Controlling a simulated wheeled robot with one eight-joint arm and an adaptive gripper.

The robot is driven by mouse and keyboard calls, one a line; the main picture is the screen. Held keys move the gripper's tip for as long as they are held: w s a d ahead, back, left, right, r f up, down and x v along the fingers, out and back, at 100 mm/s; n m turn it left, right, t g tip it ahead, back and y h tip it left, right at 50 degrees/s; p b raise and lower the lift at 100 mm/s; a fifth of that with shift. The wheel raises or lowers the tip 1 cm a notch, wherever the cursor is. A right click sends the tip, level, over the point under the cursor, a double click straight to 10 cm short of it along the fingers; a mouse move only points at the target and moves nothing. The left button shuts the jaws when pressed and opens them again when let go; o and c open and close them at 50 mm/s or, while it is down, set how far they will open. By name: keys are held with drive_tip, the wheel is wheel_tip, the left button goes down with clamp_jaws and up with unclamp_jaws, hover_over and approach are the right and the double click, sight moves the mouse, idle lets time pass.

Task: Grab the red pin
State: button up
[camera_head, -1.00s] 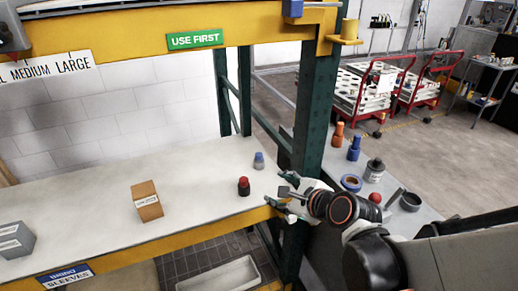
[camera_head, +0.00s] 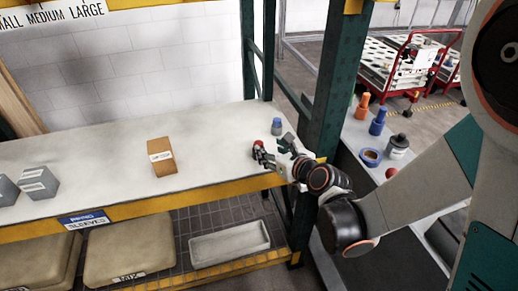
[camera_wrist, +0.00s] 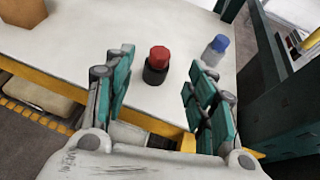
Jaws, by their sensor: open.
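The red pin (camera_wrist: 158,57) has a red cap on a dark base. In the wrist view it stands upright on the white shelf top, beyond and between the fingers of my gripper (camera_wrist: 160,85). My gripper is open and nothing is held. In the head view the red pin (camera_head: 277,126) is partly hidden behind my gripper (camera_head: 272,150), which is at the shelf's front right edge. Its cap shows above the fingers.
A blue-capped pin (camera_wrist: 217,47) stands close behind and right of the red one. A green rack post (camera_head: 335,80) rises right of the shelf. A cardboard box (camera_head: 161,157) and grey boxes (camera_head: 38,183) lie to the left. The shelf between is clear.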

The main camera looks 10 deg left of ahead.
sight(259, 143)
drive_tip(key=shift+b+x, duration=1.05)
drive_tip(key=shift+x, duration=2.55)
drive_tip(key=shift+d, duration=0.1)
drive_tip(key=c, duration=1.1)
